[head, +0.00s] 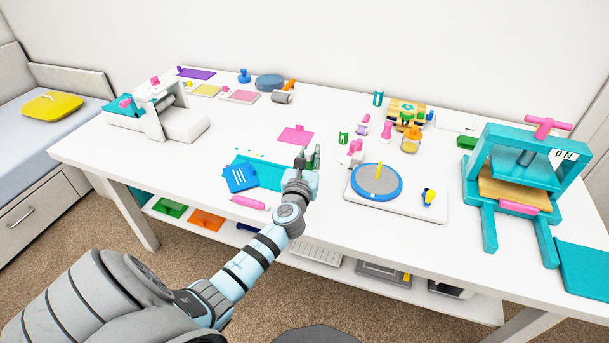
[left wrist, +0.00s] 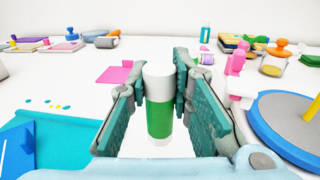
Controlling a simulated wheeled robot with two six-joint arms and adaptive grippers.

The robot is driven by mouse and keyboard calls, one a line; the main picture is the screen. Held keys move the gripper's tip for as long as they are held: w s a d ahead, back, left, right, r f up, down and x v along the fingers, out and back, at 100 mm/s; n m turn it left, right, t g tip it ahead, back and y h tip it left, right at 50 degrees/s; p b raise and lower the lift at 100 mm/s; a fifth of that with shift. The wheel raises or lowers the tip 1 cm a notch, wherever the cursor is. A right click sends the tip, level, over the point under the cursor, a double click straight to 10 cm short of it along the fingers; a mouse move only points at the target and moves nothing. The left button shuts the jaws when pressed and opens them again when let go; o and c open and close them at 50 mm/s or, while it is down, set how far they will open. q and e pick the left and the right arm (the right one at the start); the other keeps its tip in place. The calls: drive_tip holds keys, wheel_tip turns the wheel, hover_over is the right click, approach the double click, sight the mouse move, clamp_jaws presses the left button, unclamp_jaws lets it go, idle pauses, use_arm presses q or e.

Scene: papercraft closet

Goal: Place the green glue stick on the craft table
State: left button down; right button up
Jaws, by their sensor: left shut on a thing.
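The green glue stick (left wrist: 159,118), a green cylinder with a white top, stands upright between the fingers of my left gripper (left wrist: 158,100) in the left wrist view. My left gripper (head: 308,160) is shut on it over the front middle of the white craft table (head: 230,138). In the head view the gripper mostly hides the stick. I cannot tell whether its base touches the tabletop. My right gripper is not in view.
A turquoise mat (head: 270,176) with a blue booklet (head: 240,178) lies left of the gripper. A round blue turntable (head: 375,183) stands close on the right. A turquoise press (head: 525,165) stands far right.

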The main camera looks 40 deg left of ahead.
sight(310, 167)
use_arm(q)
wheel_tip(310, 167, down, 5)
drive_tip(key=b, duration=0.3)
drive_tip(key=shift+w+d+r, duration=0.15)
drive_tip(key=shift+r, duration=0.25)
drive_tip(key=c, duration=1.8)
unclamp_jaws()
drive_tip(key=shift+f, duration=0.15)
drive_tip(key=shift+c, duration=0.2)
drive_tip(key=o, duration=0.4)
drive_tip(key=shift+s+r+p, duration=0.2)
drive_tip(key=shift+s+p, duration=0.05)
drive_tip(key=shift+p, duration=0.1)
drive_tip(key=p+v, duration=0.2)
drive_tip(key=v, duration=0.9)
drive_tip(key=shift+s+d, duration=0.2)
drive_tip(key=shift+s, duration=0.15)
